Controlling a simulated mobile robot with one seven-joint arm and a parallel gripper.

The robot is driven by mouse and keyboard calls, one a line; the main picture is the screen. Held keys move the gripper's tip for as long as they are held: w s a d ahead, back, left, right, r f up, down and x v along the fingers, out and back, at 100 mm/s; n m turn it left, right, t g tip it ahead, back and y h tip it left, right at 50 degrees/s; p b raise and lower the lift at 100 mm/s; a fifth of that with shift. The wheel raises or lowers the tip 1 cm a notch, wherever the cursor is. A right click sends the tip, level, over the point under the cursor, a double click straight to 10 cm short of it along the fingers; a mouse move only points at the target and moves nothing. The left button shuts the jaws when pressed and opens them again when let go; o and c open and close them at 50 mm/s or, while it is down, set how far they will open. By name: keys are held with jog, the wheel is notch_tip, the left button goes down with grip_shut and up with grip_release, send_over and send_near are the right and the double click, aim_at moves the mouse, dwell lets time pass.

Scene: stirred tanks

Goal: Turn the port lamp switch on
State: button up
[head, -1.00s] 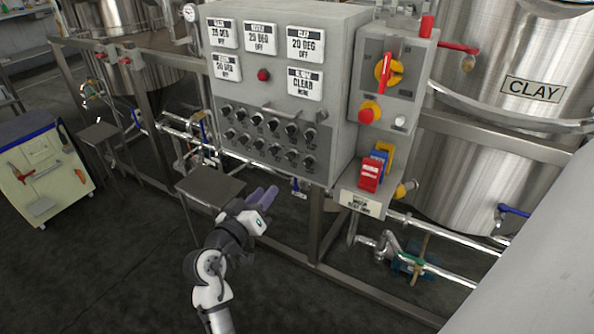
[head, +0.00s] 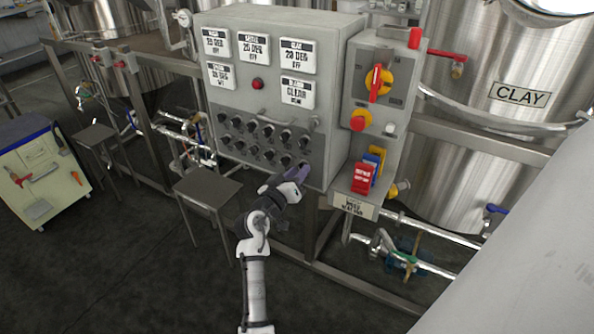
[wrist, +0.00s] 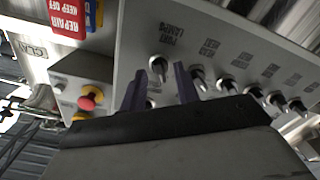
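The port lamp switch (wrist: 157,64) is a small metal toggle on the grey panel, beside a label reading PORT LAMPS (wrist: 173,38) in the wrist view. I cannot tell which way its lever is set. My gripper (wrist: 160,72) is open, with one purple finger on each side of the picture line to this switch; I see no clear contact. In the head view my gripper (head: 299,171) is at the lower right end of the switch rows on the control cabinet (head: 335,110), and its fingers hide the switch there.
A red emergency button (wrist: 90,97) is left of the fingers in the wrist view. More toggles (wrist: 228,85) run off to the right. In the head view, a yellow-and-red rotary switch (head: 378,82) and red and blue tags (head: 363,178) are right of my gripper. A metal stool (head: 208,188) stands left.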

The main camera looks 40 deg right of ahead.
jog(key=shift+d, duration=0.1)
grip_shut()
jog(key=shift+f+b, duration=0.1)
jog(key=shift+b, duration=0.4)
jog(key=shift+m+b, duration=5.9)
jog(key=shift+b, duration=3.1)
